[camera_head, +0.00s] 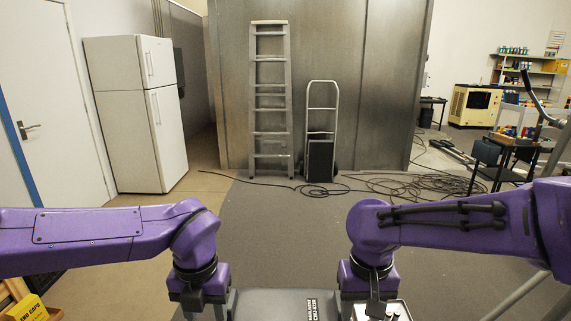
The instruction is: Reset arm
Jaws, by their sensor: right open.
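My two purple arms reach in from the left and right edges and bend down at the bottom of the head view. My right gripper (381,311) is at the bottom edge, only its upper part showing. It is open, and I see nothing held in it; its fingertips are cut off by the frame. My left arm ends in a dark wrist part at the bottom edge, and its gripper is below the picture. The arms are apart, with a dark grey labelled surface between them.
A white fridge (137,112) stands at the left by a door. A ladder (270,100) and a hand truck (321,130) lean on a metal wall. Cables (430,185) lie on the floor. A yellow box (28,309) is at lower left. The middle floor is clear.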

